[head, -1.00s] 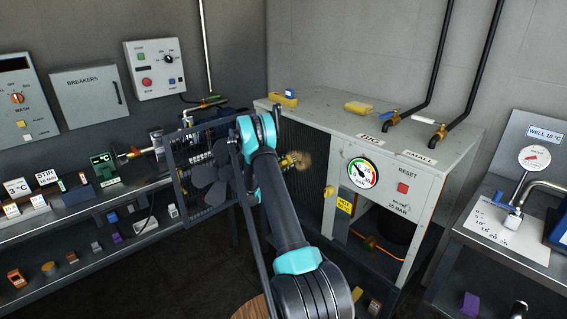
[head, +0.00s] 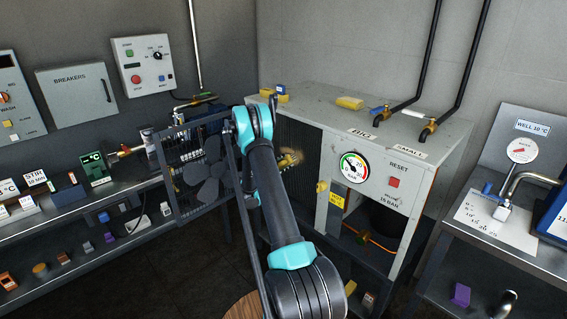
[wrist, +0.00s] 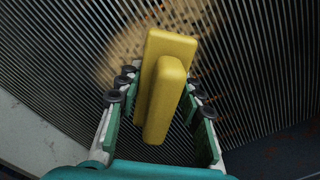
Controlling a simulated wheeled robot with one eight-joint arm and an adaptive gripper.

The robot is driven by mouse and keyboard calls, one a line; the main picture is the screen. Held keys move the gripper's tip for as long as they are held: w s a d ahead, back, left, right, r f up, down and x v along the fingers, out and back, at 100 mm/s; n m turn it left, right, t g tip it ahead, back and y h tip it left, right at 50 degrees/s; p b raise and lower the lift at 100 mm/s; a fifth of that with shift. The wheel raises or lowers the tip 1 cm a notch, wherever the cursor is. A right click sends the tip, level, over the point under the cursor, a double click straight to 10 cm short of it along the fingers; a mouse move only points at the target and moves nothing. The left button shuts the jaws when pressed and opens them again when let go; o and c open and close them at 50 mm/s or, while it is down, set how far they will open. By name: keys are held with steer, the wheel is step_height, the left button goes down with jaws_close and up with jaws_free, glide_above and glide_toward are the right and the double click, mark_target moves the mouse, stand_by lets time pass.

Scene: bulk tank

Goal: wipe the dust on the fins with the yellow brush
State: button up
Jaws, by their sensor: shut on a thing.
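My gripper (wrist: 160,88) is shut on the yellow brush (wrist: 166,92), with a finger on either side of it in the wrist view. The brush points at the dark upright fins (wrist: 60,50). A tan patch of dust (wrist: 124,48) lies on the fins, partly hidden behind the brush. I cannot tell whether the brush touches the fins. In the head view, the brush (head: 287,160) shows as a small yellow piece right of my arm, beside the dust (head: 297,155). My arm hides most of the gripper and part of the fins (head: 300,135) there.
A mesh panel with a fan (head: 207,178) stands left of my arm, beside the grey cooling unit (head: 345,128). The unit carries a round gauge (head: 354,168) and a yellow block (head: 349,103) on top. Benches stand at left and right.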

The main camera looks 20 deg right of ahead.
mark_target(288, 158)
steer(key=shift+s+d, duration=0.35)
steer(key=shift+s, duration=0.55)
steer(key=shift+s+d, duration=0.4)
steer(key=shift+s, duration=0.5)
steer(key=shift+s+d, duration=0.35)
steer(key=shift+s, duration=0.55)
steer(key=shift+s+r, duration=0.1)
steer(key=shift+r, duration=0.8)
steer(key=shift+w+a, duration=0.35)
steer(key=shift+w, duration=0.45)
steer(key=shift+w+a, duration=0.35)
steer(key=shift+w, duration=0.4)
steer(key=shift+w+a, duration=2.15)
steer(key=shift+w, duration=4.2)
steer(key=shift+s+d+r, duration=0.3)
steer(key=shift+s+d, duration=0.15)
steer(key=shift+s, duration=0.65)
steer(key=shift+s+d+r, duration=0.35)
steer(key=shift+s+d, duration=0.05)
steer(key=shift+s, duration=0.65)
steer(key=shift+s+d+r, duration=0.3)
steer(key=shift+s+d, duration=0.15)
steer(key=shift+s, duration=0.65)
steer(key=shift+s+d, duration=0.3)
steer(key=shift+s, duration=0.75)
steer(key=shift+s+d, duration=0.35)
steer(key=shift+s, duration=0.7)
steer(key=shift+s+d, duration=0.3)
steer(key=shift+s, duration=0.75)
